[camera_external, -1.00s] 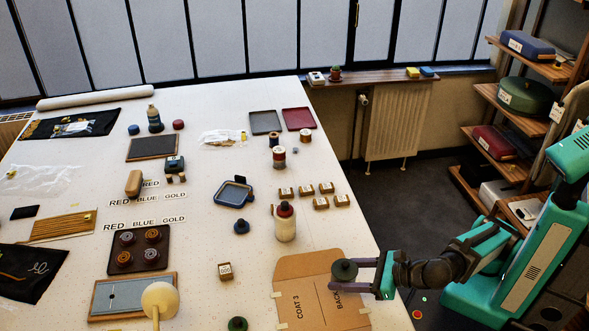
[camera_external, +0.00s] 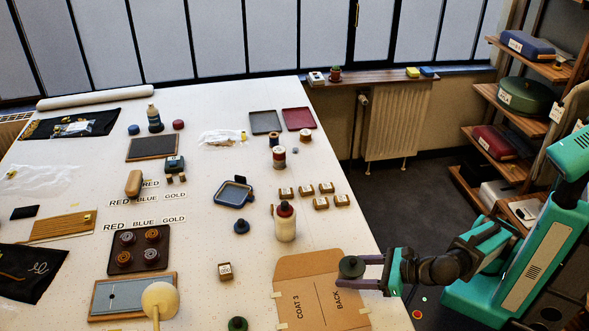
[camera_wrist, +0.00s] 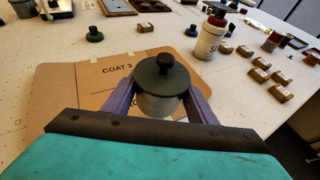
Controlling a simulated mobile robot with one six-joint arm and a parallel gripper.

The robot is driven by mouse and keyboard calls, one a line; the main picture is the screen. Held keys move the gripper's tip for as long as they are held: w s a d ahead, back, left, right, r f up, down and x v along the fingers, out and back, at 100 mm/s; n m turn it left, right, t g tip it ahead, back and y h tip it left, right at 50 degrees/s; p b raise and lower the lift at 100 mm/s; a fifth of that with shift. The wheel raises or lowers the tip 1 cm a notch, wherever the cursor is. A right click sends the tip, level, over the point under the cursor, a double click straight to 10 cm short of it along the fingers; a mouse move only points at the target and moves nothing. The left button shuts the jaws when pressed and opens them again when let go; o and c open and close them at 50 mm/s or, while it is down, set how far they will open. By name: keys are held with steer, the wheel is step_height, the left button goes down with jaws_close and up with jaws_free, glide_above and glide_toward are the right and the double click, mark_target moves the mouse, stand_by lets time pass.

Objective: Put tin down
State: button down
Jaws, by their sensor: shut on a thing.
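The tin has a dark green lid with a knob and a grey metal body; it shows in the wrist view as the tin (camera_wrist: 158,100). My gripper (camera_wrist: 158,103) is shut on the tin, one purple finger on each side. In the external view the tin (camera_external: 351,266) is between the fingertips of my gripper (camera_external: 354,268), over the upper right part of the brown card marked COAT 3 and BACK (camera_external: 300,300). I cannot tell whether the tin's base touches the card.
A white bottle with a red cap (camera_external: 285,224) stands beyond the card. Several small labelled blocks (camera_external: 321,202) are farther back. A green knobbed piece (camera_external: 238,324) and a small box (camera_external: 225,271) are left of the card. The table's right edge is close.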

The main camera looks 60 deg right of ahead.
steer(key=shift+d+f+m+h, duration=0.15)
steer(key=shift+d+m+h, duration=0.15)
steer(key=shift+d+h, duration=0.15)
steer(key=d+m+h, duration=0.1)
steer(key=d, duration=0.1)
steer(key=d+m+h, duration=0.1)
steer(key=d+h, duration=0.1)
steer(key=d, duration=0.1)
steer(key=s+d+m+h, duration=0.1)
steer(key=d+m, duration=0.1)
steer(key=d, duration=0.1)
steer(key=shift+s+h+b, duration=0.1)
steer(key=shift+h+b, duration=0.15)
steer(key=shift+b, duration=0.15)
steer(key=s+d+m+h, duration=0.1)
steer(key=d, duration=0.1)
steer(key=s+d+h+b, duration=0.1)
steer(key=s, duration=0.1)
steer(key=shift+s+d+r+m, duration=0.2)
steer(key=shift+s+d+m, duration=0.05)
steer(key=shift+d+m, duration=0.15)
steer(key=s+b, duration=0.2)
steer(key=s, duration=0.3)
steer(key=shift+s+r, duration=0.15)
steer(key=shift+a+r, duration=0.1)
